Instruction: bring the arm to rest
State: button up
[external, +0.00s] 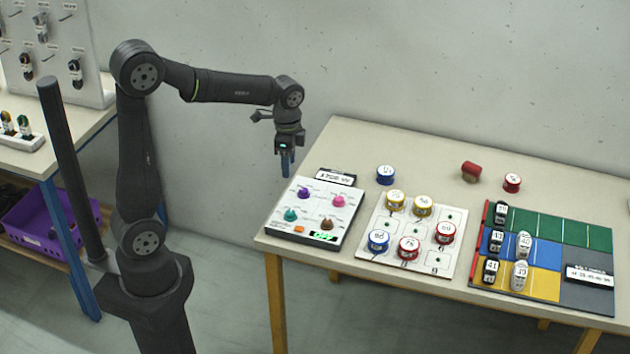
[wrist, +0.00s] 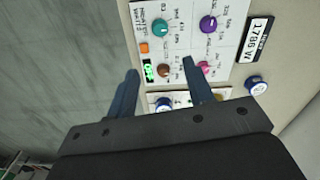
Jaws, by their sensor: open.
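My arm is raised on the left side of the external view, with its forearm reaching right. My gripper (external: 286,165) points down above the left end of the table, over the back-left edge of the white control panel (external: 282,226). In the wrist view my gripper (wrist: 160,82) shows two blue fingers spread apart with nothing between them. The panel also shows in the wrist view (wrist: 176,50), beyond the fingertips, with purple, pink, teal and brown knobs. My gripper appears apart from the panel.
A coloured mat (external: 570,232) bears several shoes. A rack (external: 50,50) and purple bin (external: 45,222) are left.

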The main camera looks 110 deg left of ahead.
aim_at(290, 212)
jog(key=shift+r, duration=0.85)
jog(key=shift+f, duration=0.15)
notch_tip(290, 212, down, 17)
jog(key=shift+f, duration=0.15)
dwell(0.5)
